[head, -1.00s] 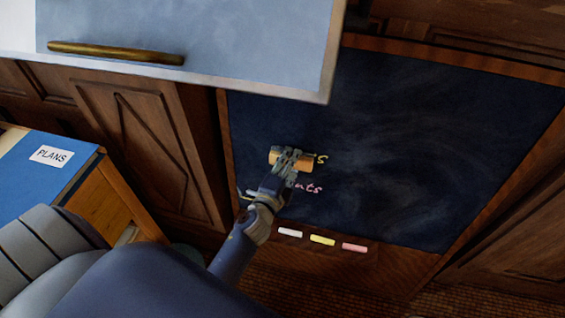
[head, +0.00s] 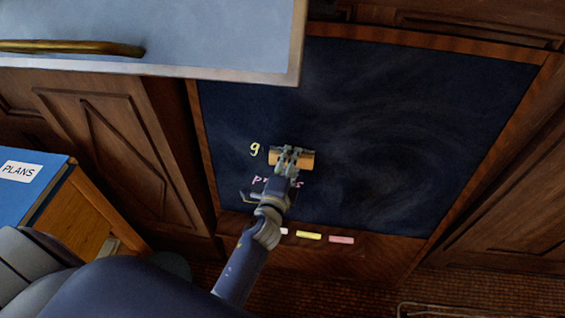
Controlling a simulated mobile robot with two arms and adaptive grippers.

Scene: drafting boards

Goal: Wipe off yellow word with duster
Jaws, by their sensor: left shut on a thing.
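The dark chalkboard (head: 420,110) stands in a wooden frame. My left gripper (head: 291,154) is shut on the tan duster (head: 307,160), which is held over the board's lower left part. A yellow letter "g" (head: 255,149) shows just left of the duster. No yellow writing shows right of the duster; what lies behind it is hidden. A pink word (head: 260,181) is below, partly hidden by my gripper and wrist. I cannot tell whether the duster touches the board. My right gripper is not in view.
White, yellow (head: 309,236) and pink (head: 341,240) chalks lie on the ledge below the board. A pale board (head: 200,35) with a brass bar juts over the upper left. A blue-topped cabinet labelled PLANS (head: 18,172) stands at left.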

